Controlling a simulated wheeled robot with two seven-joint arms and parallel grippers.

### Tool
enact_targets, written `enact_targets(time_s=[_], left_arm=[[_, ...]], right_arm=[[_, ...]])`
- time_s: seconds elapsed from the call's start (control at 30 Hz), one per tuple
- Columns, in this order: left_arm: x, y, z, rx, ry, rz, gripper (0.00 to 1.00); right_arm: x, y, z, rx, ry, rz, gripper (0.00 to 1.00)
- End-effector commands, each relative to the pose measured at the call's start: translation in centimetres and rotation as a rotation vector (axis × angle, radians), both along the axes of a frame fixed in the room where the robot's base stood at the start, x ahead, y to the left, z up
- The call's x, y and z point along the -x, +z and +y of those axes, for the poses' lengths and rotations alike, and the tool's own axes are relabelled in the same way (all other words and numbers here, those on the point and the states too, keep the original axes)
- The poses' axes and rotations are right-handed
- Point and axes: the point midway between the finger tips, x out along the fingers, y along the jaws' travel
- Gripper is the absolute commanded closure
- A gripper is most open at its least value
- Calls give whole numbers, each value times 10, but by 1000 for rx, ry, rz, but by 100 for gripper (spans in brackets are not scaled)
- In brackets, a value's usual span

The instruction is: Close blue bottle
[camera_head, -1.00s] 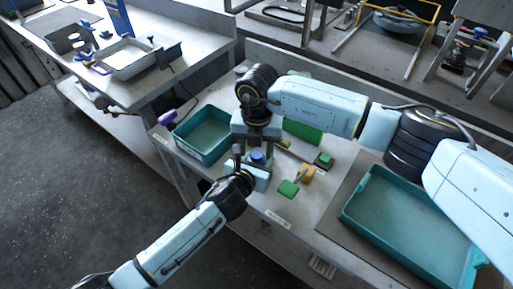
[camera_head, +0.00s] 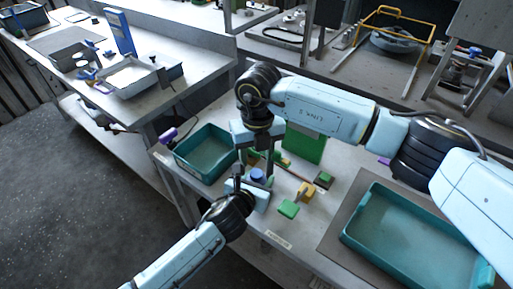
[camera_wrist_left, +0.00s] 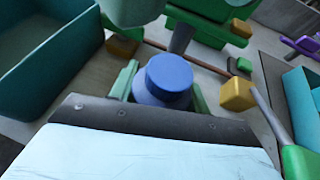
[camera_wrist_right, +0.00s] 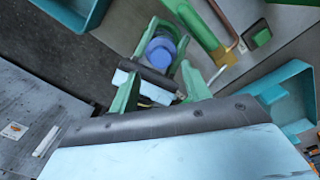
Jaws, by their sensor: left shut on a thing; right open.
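The blue bottle (camera_head: 257,175) stands upright over the near left part of the table. A darker blue round top sits on its paler body; the left wrist view shows this top (camera_wrist_left: 169,73) clearly. My left gripper (camera_head: 250,184) is shut on the bottle's body, one green finger on each side. My right gripper (camera_head: 257,164) comes from above and is open around or just over the bottle top. In the right wrist view the bottle (camera_wrist_right: 161,50) lies beyond the open, empty fingers of my right gripper (camera_wrist_right: 160,90). I cannot tell whether the top is fully tightened.
A teal bin (camera_head: 205,150) is left of the bottle, and a larger teal tray (camera_head: 415,240) is at right. Bare tabletop lies between these blocks and the tray.

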Motion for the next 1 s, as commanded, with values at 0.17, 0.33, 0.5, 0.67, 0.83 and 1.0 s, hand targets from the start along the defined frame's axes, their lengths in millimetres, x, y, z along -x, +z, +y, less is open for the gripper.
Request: enact_targets(time_s=[0.17,0.33,0.5,0.67,0.83,1.0], left_arm=[[0,0,0,0,0,1,100],[0,0,0,0,0,1,100],[0,0,0,0,0,1,100],[0,0,0,0,0,1,100],[0,0,0,0,0,1,100],[0,0,0,0,0,1,100]], right_arm=[[-2,6,0,-5,341,-15,52],[-1,9,0,1,673,-22,52],[0,12,0,8,1008,-24,52],[0,14,0,13,1322,-27,52],[1,17,0,17,1654,-27,52],[1,20,0,20,1987,-28,52]])
